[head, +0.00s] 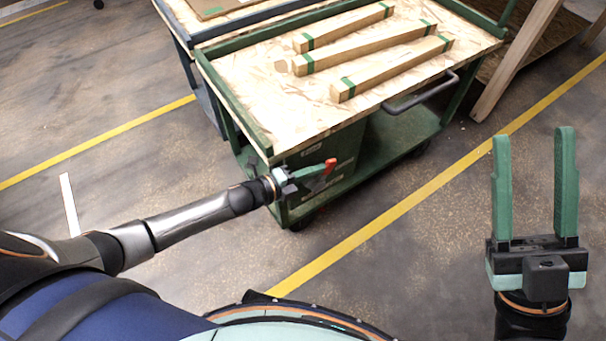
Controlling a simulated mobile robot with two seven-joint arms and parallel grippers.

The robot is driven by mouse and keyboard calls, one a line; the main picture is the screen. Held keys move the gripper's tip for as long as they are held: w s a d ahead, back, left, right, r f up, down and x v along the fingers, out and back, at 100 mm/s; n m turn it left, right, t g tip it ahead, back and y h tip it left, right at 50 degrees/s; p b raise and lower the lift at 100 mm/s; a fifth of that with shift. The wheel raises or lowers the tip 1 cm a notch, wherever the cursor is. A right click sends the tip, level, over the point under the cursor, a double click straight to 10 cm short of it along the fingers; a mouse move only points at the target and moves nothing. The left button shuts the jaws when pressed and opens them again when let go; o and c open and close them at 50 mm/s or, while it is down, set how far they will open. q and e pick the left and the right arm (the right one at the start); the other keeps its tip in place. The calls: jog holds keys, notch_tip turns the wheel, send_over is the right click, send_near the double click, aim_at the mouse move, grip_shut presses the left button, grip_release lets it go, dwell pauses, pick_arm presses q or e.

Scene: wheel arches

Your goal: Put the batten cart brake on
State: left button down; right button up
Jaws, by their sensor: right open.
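The batten cart (315,120) is green with a pale wooden top, and several green-banded wooden battens (365,48) lie on it. A small red-ended lever (330,165) shows at the cart's near side, below the top; it appears to be the brake. My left gripper (308,174) reaches in from the left, with its fingers at or very close to the red end. The fingers are small and seen edge-on, so I cannot tell whether they touch or grip it. My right gripper (534,185) is open and empty, pointing up over the floor at the right, well away from the cart.
A dark-framed cart (190,50) with a brown board (215,8) stands right behind the batten cart. A grey handle (420,95) sticks out from the batten cart's right side. A wooden structure (515,60) stands at the upper right. Yellow-lined floor is clear in front.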

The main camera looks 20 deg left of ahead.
pick_arm(q)
jog(key=shift+w+d, duration=0.55)
jog(key=shift+w, duration=0.05)
pick_arm(e)
jog(key=shift+f, duration=0.1)
pick_arm(q)
jog(key=shift+w, duration=0.1)
jog(key=shift+s+a+r, duration=0.15)
jog(key=shift+s+a, duration=0.1)
jog(key=shift+s, duration=0.1)
jog(key=p+v, duration=0.3)
jog(key=v, duration=0.8)
jog(key=shift+s+a, duration=0.15)
jog(key=shift+s, duration=0.15)
pick_arm(e)
jog(key=w+f+m+g+h, duration=0.1)
jog(key=w+f+m+h, duration=0.1)
jog(key=f, duration=0.3)
jog(key=w+d+f+m+g+h, duration=0.1)
jog(key=w+f+m+g+h, duration=0.1)
jog(key=f, duration=0.4)
jog(key=w+f+m+g+h, duration=0.1)
jog(key=w+f+m+h, duration=0.2)
jog(key=f+m+h, duration=0.1)
jog(key=shift+w+d+f+h, duration=0.15)
jog(key=shift+d+f+h, duration=0.2)
jog(key=shift+f+h, duration=0.6)
jog(key=shift+r, duration=0.1)
